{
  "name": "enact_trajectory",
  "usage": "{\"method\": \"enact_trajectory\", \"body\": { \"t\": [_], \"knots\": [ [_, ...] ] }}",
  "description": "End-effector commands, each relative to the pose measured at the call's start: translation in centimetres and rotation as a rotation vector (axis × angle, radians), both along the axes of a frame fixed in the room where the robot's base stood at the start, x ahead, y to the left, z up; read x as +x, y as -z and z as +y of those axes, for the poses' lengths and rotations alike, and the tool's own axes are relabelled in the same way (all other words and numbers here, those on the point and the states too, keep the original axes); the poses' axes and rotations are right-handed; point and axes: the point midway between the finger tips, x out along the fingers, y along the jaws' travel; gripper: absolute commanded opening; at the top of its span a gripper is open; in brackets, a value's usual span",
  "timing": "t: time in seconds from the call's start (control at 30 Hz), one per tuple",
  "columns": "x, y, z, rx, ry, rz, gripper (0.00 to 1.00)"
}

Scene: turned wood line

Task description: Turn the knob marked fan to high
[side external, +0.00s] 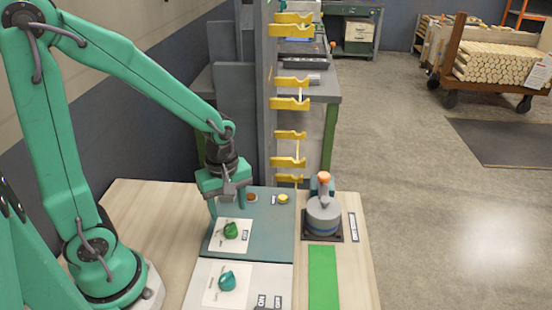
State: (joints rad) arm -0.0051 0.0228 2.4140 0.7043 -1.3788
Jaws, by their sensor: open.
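A green knob (231,230) sits on a white dial plate on the teal panel (270,231). A teal knob (227,281) sits on another white plate on the pale panel (206,292) nearer the front. Small dark labels stand beside both dials, but they are too small to read, so I cannot tell which knob is marked fan. My gripper (227,203) is open and points down over the back left of the teal panel, behind and above the green knob. It appears apart from both knobs, with nothing visible between its fingers.
An orange-red button (251,197) and a yellow button (283,198) sit at the teal panel's back. A grey, orange-topped device (323,217) and a green strip (323,278) lie to the right. A post with yellow hooks (290,103) rises behind. The wooden tabletop (160,225) is bare at left.

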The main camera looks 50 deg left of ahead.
Motion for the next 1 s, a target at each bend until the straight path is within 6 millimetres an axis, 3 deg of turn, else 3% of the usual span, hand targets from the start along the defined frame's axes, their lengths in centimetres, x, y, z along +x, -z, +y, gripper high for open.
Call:
{"method": "enact_trajectory", "body": {
  "t": [0.6,1.0],
  "knots": [
    [-0.1,5.8,0.0,0.000,0.001,0.003,0.54],
    [-0.1,6.9,0.0,0.000,0.001,0.001,0.54]
  ]
}}
